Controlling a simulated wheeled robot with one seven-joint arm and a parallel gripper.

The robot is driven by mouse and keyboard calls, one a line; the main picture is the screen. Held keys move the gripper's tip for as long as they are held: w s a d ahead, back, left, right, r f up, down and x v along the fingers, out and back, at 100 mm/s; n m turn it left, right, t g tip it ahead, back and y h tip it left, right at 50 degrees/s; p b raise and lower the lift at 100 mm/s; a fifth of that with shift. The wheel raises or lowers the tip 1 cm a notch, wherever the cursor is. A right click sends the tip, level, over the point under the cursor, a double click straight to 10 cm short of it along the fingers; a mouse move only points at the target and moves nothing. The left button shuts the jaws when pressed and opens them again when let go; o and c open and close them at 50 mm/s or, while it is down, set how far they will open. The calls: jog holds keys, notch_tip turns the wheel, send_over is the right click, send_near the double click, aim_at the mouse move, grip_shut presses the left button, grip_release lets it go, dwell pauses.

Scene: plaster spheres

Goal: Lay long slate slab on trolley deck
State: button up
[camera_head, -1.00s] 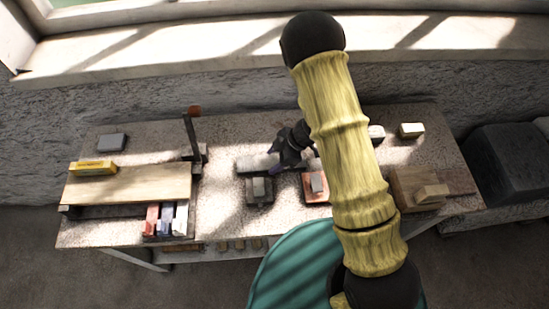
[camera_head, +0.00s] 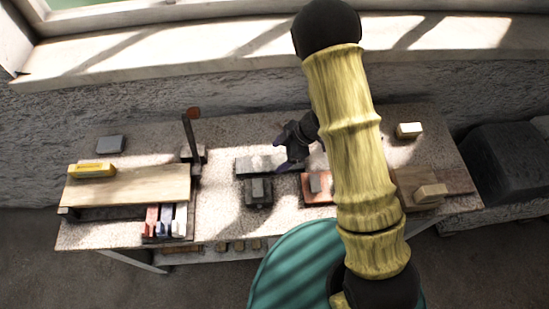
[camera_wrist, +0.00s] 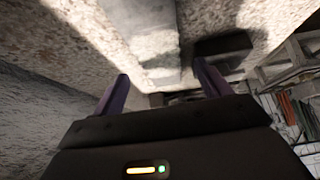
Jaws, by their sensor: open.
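A long grey slab (camera_head: 256,165), seemingly the slate slab, lies flat on the speckled bench behind a small dark stand. In the wrist view a long grey slab (camera_wrist: 153,42) runs away from between the fingers. My gripper (camera_head: 285,158) is at the slab's right end in the head view, with purple fingertips. The wrist view shows the gripper (camera_wrist: 162,85) open, its fingers apart and nothing clamped. Whether the fingers touch the slab cannot be told. I cannot tell for certain which item is the trolley deck; a dark stand bearing a grey block (camera_head: 258,188) sits in front of the slab.
A wooden board (camera_head: 130,186) with a yellow block (camera_head: 92,170) stands at left, beside a dark post (camera_head: 190,140). A reddish base (camera_head: 318,196) lies right of the dark stand. Wooden blocks (camera_head: 430,192) sit at right. My arm hides part of the bench.

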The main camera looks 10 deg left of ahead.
jog(key=v, duration=0.7)
jog(key=shift+d+r+p, duration=0.2)
jog(key=shift+r+p, duration=0.1)
jog(key=shift+r, duration=0.05)
jog(key=shift+w, duration=0.15)
jog(key=w+d+r+m+t+h, duration=0.55)
jog(key=d+r+m+t, duration=0.25)
jog(key=d+r+m, duration=0.35)
jog(key=s+d+r+m+g, duration=0.1)
jog(key=s+d+m+g, duration=0.1)
jog(key=s+m, duration=0.2)
jog(key=s+d+r+m+g, duration=0.1)
jog(key=s+m, duration=0.4)
jog(key=s, duration=0.5)
jog(key=shift+s+d+r+g+h, duration=0.2)
jog(key=shift+d+r+g+h, duration=0.25)
jog(key=shift+d, duration=0.25)
